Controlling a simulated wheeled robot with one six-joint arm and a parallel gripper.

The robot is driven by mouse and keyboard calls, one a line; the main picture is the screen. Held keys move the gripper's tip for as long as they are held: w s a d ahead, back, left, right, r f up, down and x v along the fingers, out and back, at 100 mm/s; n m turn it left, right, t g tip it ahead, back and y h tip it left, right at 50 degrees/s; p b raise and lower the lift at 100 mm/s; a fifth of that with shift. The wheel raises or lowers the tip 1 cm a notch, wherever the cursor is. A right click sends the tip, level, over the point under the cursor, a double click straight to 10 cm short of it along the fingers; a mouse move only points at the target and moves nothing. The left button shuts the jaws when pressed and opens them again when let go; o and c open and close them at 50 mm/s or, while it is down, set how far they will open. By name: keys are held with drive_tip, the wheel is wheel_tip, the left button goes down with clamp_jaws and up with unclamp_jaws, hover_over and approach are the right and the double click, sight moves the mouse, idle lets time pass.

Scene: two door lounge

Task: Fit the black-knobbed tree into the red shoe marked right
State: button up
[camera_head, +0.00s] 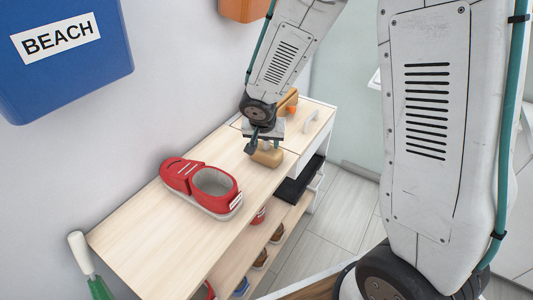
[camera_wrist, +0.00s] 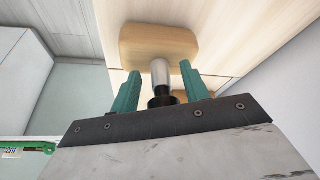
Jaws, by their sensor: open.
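The red shoe (camera_head: 178,174) lies on the light wooden top of the bench, with a grey opening and a small white label on its near side, too small to read. A wooden tree part (camera_head: 268,157) stands farther along the bench top, under my gripper (camera_head: 264,143). In the wrist view this wooden block (camera_wrist: 158,45) has a silver stem (camera_wrist: 160,72) and a black knob (camera_wrist: 162,97). The teal fingers of my gripper (camera_wrist: 160,84) are open, one on each side of the stem and knob. I cannot tell whether they touch it.
Another wooden piece with an orange part (camera_head: 289,104) stands behind my gripper. A white handle (camera_head: 311,120) is near the bench's far end. Shoes sit on the lower shelf (camera_head: 231,262). A blue BEACH box (camera_head: 70,85) hangs on the wall. Bench top beside the red shoe is clear.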

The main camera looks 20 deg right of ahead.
drive_tip(key=shift+f, duration=0.2)
drive_tip(key=shift+w, duration=0.1)
clamp_jaws()
